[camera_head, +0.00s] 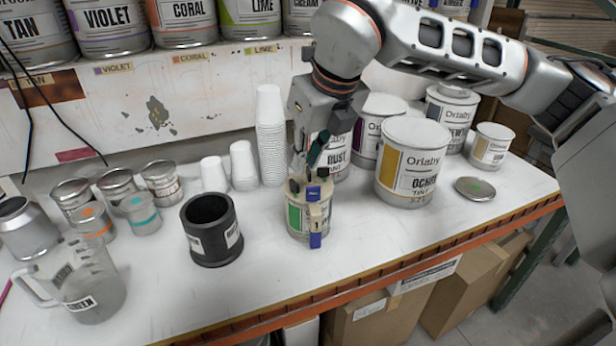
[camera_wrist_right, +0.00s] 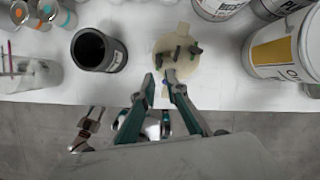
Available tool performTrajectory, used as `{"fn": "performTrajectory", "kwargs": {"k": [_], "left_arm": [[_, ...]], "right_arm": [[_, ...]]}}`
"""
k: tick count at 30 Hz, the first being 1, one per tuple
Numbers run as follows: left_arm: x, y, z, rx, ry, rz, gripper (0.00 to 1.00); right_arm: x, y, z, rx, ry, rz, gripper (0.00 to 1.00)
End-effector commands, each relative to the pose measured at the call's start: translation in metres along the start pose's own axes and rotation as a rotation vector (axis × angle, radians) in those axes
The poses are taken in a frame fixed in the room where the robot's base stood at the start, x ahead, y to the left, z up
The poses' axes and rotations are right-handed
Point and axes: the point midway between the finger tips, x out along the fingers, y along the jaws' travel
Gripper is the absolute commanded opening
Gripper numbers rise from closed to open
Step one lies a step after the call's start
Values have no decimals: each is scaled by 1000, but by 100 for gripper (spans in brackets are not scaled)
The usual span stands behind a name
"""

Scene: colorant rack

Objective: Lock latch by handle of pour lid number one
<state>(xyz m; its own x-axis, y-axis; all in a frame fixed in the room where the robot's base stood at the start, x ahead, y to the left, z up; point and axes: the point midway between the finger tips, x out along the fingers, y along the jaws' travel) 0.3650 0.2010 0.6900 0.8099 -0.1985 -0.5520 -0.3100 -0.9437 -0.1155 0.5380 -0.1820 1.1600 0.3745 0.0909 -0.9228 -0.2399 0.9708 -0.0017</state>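The can with the tan pour lid (camera_head: 310,208) stands upright near the middle of the table, with a green-and-white label. Its lid carries dark upright parts and blue latch pieces, one low on the front (camera_head: 315,240). In the right wrist view the round tan lid (camera_wrist_right: 178,48) is ahead of the fingertips. My right gripper (camera_head: 315,160) is pointed down just above and behind the lid in the head view. In the wrist view its fingers (camera_wrist_right: 160,80) stand apart with a narrow gap, near the lid's edge; contact cannot be told. My left gripper is not seen.
A black cylinder (camera_head: 211,229) stands left of the can, and a clear pitcher (camera_head: 85,285) farther left. An ochre can (camera_head: 408,165) and a loose lid (camera_head: 475,189) are to the right. Stacked white cups (camera_head: 269,135) stand behind. The table's front edge is close.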

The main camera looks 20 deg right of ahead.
Motion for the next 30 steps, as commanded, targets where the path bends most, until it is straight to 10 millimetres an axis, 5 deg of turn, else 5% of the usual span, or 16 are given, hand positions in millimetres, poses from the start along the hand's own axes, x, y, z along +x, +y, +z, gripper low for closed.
{"fn": "performTrajectory", "kwargs": {"k": [15, 25, 27, 30], "left_arm": [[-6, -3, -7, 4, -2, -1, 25], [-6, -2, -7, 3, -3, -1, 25], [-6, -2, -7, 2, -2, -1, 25], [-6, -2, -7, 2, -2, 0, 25]], "right_arm": [[67, 1, -1, -2, 3, 3, 13], [73, 1, -1, -3, 2, 3, 13], [72, 1, -1, -3, 2, 3, 0], [72, 1, -1, -3, 2, 3, 0]]}}
